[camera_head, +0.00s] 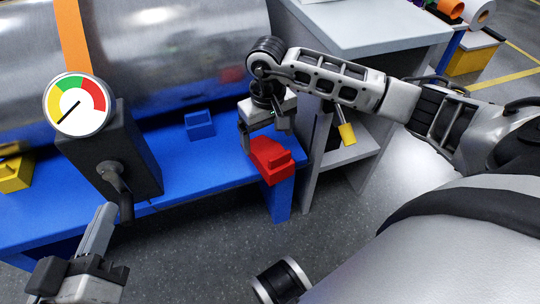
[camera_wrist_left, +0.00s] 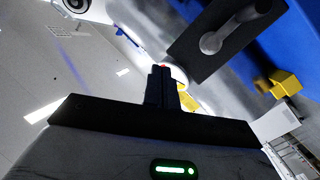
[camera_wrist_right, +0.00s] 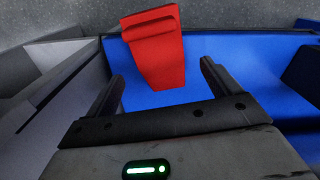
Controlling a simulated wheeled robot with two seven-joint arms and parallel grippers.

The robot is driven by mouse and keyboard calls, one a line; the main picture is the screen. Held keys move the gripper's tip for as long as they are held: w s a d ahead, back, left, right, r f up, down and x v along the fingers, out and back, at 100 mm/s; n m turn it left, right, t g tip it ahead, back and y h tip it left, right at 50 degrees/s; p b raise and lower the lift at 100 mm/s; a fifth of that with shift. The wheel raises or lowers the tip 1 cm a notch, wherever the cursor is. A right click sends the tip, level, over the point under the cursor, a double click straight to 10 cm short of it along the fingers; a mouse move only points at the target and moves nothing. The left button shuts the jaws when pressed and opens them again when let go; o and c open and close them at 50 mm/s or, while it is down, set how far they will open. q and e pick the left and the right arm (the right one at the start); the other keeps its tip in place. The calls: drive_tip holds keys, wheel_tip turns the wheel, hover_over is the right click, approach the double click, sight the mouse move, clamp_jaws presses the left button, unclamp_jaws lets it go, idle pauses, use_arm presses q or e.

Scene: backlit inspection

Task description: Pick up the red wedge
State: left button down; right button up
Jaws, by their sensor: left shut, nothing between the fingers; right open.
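The red wedge (camera_head: 268,158) lies at the right end of the blue bench in the head view, near its front corner. My right gripper (camera_head: 263,138) is over the wedge's far side, pointing down. In the right wrist view the wedge (camera_wrist_right: 155,60) shows beyond and between the open fingers (camera_wrist_right: 166,78), with a gap on each side. I cannot tell how far the fingertips reach down beside it. My left gripper (camera_head: 103,222) is shut and empty at the lower left, and its closed fingers show in the left wrist view (camera_wrist_left: 162,85).
On the blue bench (camera_head: 220,168) stand a dark box with a dial gauge (camera_head: 78,104), a blue block (camera_head: 200,125) and a yellow block (camera_head: 14,172). A large metal cylinder (camera_head: 180,45) lies behind. A grey shelf unit (camera_head: 350,30) stands close right of the wedge.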

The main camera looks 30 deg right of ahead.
sight(269, 151)
drive_tip(key=shift+f, duration=0.8)
drive_tip(key=shift+f+b, duration=0.35)
drive_tip(key=f, duration=0.1)
drive_tip(key=f+b, duration=0.1)
drive_tip(key=f, duration=0.1)
drive_tip(key=shift+s+f+b, duration=0.25)
drive_tip(key=shift+f+b, duration=0.15)
drive_tip(key=shift+f, duration=0.35)
use_arm(q)
drive_tip(key=r+m+t, duration=0.1)
drive_tip(key=w+r+m+t+h, duration=0.1)
drive_tip(key=r, duration=0.1)
drive_tip(key=w+r+t, duration=0.1)
drive_tip(key=shift+w+a+r+m+h, duration=0.1)
drive_tip(key=shift+a+r+m+h, duration=0.2)
drive_tip(key=shift+a+r+m, duration=0.1)
use_arm(e)
drive_tip(key=c, duration=1.3)
